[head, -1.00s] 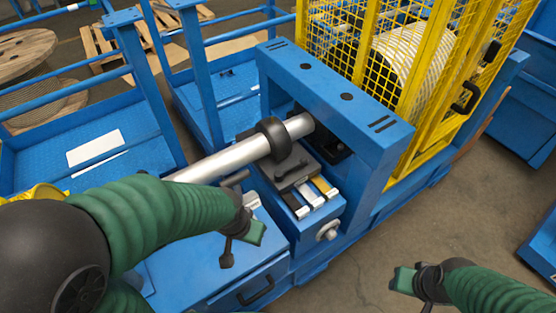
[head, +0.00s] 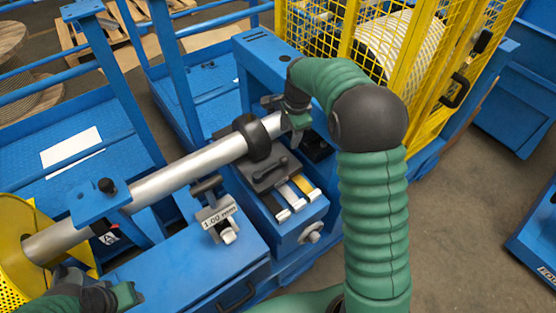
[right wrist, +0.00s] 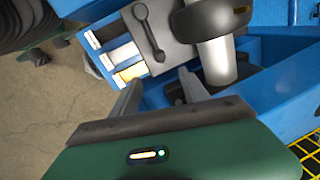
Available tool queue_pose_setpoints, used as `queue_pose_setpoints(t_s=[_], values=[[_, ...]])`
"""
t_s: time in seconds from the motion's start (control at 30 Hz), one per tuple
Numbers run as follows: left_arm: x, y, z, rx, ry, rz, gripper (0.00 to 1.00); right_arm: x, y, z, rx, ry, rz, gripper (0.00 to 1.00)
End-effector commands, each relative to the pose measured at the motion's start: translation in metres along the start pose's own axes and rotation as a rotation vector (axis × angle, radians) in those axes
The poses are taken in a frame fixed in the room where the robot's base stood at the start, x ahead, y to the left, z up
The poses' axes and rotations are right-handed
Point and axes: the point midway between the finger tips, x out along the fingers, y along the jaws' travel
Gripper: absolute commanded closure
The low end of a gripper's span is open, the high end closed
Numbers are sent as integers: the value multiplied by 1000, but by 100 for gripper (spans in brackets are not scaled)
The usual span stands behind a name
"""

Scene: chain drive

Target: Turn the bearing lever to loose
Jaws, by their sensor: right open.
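A dark lever with a round knob (head: 283,161) lies on a grey block under the silver shaft (head: 190,170). It also shows in the right wrist view (right wrist: 149,32), lying flat on the block. No loose or tight marking is readable on it. My right gripper (head: 297,136) is beside the shaft's far end, to the right of the lever and apart from it. In the right wrist view my gripper (right wrist: 160,80) has two spread fingers with nothing between them, below the block. My left gripper (head: 122,296) is at the lower left, its jaws unclear.
A black collar (head: 252,138) rides on the shaft. A T-handle (head: 206,186) stands by a "1.00 mm" label. The blue frame (head: 262,62) and yellow cage (head: 440,60) rise behind my right arm.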

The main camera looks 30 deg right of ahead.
Motion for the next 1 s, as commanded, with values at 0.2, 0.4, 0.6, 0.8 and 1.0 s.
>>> queue_pose_setpoints(t_s=[0.2,0.4,0.6,0.8,1.0], values=[[3,0,1,1,1,0,64,33,-2,4,18,5,4,47],[6,0,1,0,0,0,64,86,-2,7,14,6,3,47],[8,0,2,0,0,0,64,136,-2,2,15,3,1,47],[10,0,2,0,0,0,64,162,-3,2,13,4,-1,47],[10,0,2,0,0,0,64,165,-4,4,12,6,-3,47]])
